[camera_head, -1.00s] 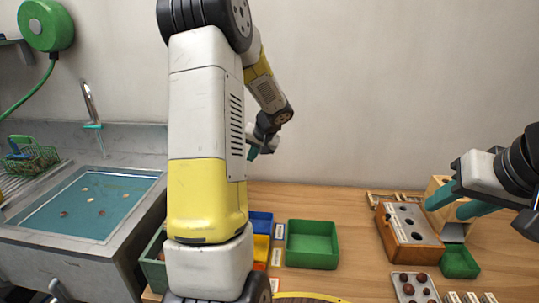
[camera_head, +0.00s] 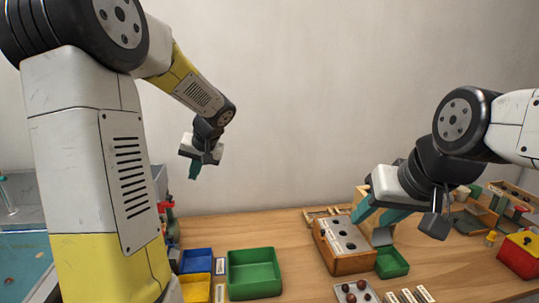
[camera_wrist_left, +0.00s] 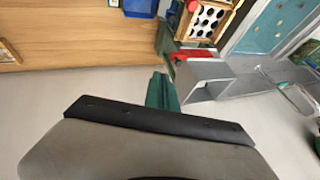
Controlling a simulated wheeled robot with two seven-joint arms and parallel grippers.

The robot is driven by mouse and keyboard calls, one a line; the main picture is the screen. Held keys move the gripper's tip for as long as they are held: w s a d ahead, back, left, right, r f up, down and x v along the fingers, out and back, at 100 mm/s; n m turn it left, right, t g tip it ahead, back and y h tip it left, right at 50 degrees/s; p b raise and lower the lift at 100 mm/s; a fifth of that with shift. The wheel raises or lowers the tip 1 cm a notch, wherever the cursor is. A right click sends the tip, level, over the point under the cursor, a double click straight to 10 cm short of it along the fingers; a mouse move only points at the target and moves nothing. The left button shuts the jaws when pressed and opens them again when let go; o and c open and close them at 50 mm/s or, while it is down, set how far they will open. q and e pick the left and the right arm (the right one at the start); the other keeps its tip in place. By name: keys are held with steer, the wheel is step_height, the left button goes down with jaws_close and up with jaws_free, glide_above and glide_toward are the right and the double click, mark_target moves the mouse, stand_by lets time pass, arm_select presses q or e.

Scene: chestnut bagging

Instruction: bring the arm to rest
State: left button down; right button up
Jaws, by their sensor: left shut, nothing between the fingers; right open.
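My left arm (camera_head: 90,170) rises at the left of the head view and bends over toward the wall. Its left gripper (camera_head: 194,170) hangs in the air in front of the wall, above the back of the wooden bench (camera_head: 300,280). Its teal fingers are shut and empty, and they show in the left wrist view (camera_wrist_left: 161,92) over the floor. My right gripper (camera_head: 378,214) comes in from the right. Its teal fingers are apart and hang close over the wooden block with dark round holes (camera_head: 345,262). I cannot tell whether they touch anything.
A large green bin (camera_head: 253,272), a blue bin (camera_head: 196,262) and a yellow bin (camera_head: 196,289) stand on the bench. A small green bin (camera_head: 392,263) and a tray of chestnuts (camera_head: 340,291) are near the holed block. A red box (camera_head: 520,258) is at far right.

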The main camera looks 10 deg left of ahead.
arm_select(q)
steer(key=s+d+r+m+h, duration=0.1)
steer(key=s+d+r+h, duration=0.1)
steer(key=s+d, duration=0.3)
steer(key=s+d+r+t+h, duration=0.1)
steer(key=s+d+h, duration=0.2)
steer(key=s, duration=0.8)
steer(key=s+d+r+m+t+h, duration=0.1)
steer(key=s+d+r+h, duration=0.1)
steer(key=s+d, duration=0.5)
steer(key=shift+s+d+r+m, duration=0.2)
steer(key=shift+s+r+m, duration=0.1)
steer(key=shift+s, duration=0.45)
